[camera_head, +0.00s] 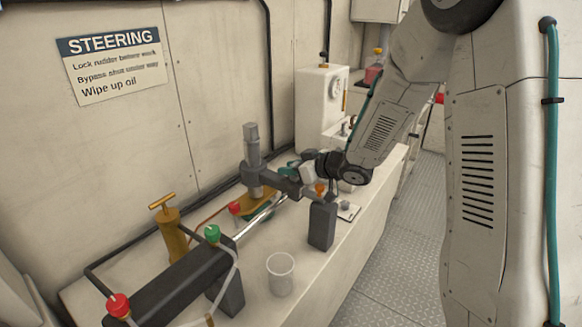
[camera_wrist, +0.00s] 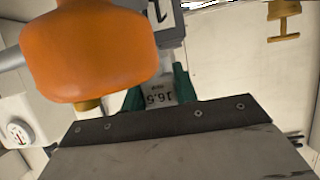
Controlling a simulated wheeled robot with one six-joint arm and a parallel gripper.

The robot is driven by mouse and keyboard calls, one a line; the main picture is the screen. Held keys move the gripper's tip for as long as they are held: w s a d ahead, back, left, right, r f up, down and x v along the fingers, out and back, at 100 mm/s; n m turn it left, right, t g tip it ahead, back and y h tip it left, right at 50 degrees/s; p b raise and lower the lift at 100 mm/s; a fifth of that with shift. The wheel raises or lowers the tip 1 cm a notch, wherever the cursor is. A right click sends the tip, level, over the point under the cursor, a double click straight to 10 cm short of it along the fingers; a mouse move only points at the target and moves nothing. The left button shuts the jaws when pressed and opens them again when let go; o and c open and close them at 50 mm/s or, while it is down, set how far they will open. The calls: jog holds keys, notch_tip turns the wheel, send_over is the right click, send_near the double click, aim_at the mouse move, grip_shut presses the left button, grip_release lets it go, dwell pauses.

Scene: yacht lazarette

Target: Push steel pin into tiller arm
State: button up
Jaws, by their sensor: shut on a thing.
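The dark grey tiller arm (camera_head: 282,183) runs right from the upright grey post (camera_head: 252,150). My gripper (camera_head: 291,169) is at its right end, reaching in from the right. In the wrist view, the green fingers of my gripper (camera_wrist: 157,93) are closed on a pale grey piece (camera_wrist: 158,96) marked 16.5. I cannot tell whether this is the steel pin; no bare pin shank shows. A large orange knob (camera_wrist: 92,48) fills the upper left of that view, close to the camera. In the head view the orange knob (camera_head: 320,188) shows beside the hand.
A dark upright block (camera_head: 322,225) stands below the orange knob. A steel rod (camera_head: 260,217) runs from the dark cylinder (camera_head: 180,285) toward the tiller arm. A clear cup (camera_head: 281,274) and a brass pump (camera_head: 171,230) stand on the bench. The front right of the bench is clear.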

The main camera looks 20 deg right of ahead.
jog(key=o, duration=1.1)
jog(key=v, duration=0.8)
jog(key=shift+w, duration=0.1)
